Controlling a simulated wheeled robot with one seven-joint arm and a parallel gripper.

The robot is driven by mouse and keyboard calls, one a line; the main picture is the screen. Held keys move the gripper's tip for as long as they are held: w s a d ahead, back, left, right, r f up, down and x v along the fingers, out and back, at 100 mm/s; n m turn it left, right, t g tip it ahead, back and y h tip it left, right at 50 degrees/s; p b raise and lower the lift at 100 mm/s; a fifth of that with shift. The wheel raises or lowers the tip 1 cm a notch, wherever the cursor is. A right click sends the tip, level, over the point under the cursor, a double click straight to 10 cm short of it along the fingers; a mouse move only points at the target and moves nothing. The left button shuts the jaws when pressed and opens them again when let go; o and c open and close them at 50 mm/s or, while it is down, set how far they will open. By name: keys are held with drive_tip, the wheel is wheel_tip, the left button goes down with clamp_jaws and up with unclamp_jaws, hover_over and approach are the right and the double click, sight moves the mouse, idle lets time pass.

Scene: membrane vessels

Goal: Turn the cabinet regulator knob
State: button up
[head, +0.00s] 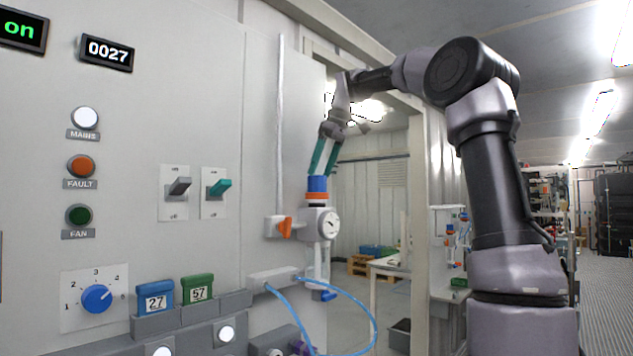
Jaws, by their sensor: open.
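The regulator stands on the right part of the cabinet front. Its blue knob (317,184) sits on top, above an orange ring (316,197) and a round white gauge (327,223). My gripper (319,171) points down at the knob from above, its two teal fingers spread. The fingertips are at the knob's upper edge. I cannot tell whether they touch it. The knob's far side is hidden.
Blue hoses (374,318) loop below. The cabinet (125,237) carries lamps, switches and a blue numbered dial (96,298). A white table (398,267) stands behind, right of the regulator.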

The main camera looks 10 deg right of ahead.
sight(317, 180)
drive_tip(key=shift+x, duration=2)
drive_tip(key=c, duration=1.4)
drive_tip(key=m+h, duration=0.1)
drive_tip(key=m, duration=0.1)
drive_tip(key=m+t, duration=0.1)
drive_tip(key=m, duration=0.2)
drive_tip(key=shift+a+m+h, duration=0.1)
drive_tip(key=shift+m+h, duration=0.2)
drive_tip(key=shift+h, duration=0.1)
drive_tip(key=m+h, duration=0.2)
drive_tip(key=m, duration=0.3)
drive_tip(key=shift+m, duration=0.3)
